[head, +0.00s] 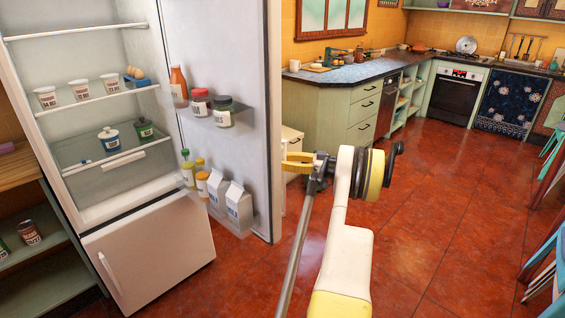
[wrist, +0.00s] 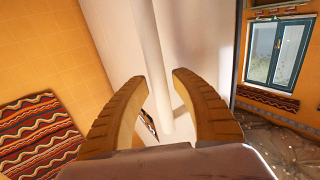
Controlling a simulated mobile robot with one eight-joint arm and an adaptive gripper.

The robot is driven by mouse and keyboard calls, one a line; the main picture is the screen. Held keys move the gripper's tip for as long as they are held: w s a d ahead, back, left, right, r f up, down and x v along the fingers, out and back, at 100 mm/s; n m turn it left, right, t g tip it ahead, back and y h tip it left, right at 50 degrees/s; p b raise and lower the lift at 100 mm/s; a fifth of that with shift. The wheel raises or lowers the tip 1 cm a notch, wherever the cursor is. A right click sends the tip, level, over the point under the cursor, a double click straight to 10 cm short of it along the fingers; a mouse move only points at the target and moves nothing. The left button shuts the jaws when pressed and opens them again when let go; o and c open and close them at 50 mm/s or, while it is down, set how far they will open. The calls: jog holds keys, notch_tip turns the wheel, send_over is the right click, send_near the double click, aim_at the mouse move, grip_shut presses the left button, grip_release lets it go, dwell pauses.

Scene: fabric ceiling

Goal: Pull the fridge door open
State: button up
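The fridge (head: 115,80) stands at the left in the head view, its upper compartment exposed. Its door (head: 235,60) is swung wide open to the right, with bottles, jars and cartons on its inner shelves. My gripper (head: 296,162) is just right of the door's free edge, on its outer side. In the wrist view, my gripper (wrist: 157,78) has its two yellow fingers spread. The white door handle (wrist: 146,40) runs lengthwise between them, with visible gaps on both sides. The handle is hidden in the head view.
The lower fridge door (head: 150,255) is shut. A green counter (head: 350,105) stands behind the open door. Open shelves (head: 40,265) are at the far left and blue-green chairs (head: 545,255) at the right edge. The red tiled floor (head: 430,220) between is clear.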

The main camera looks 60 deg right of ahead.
jog(key=shift+o, duration=0.3)
jog(key=v, duration=1.2)
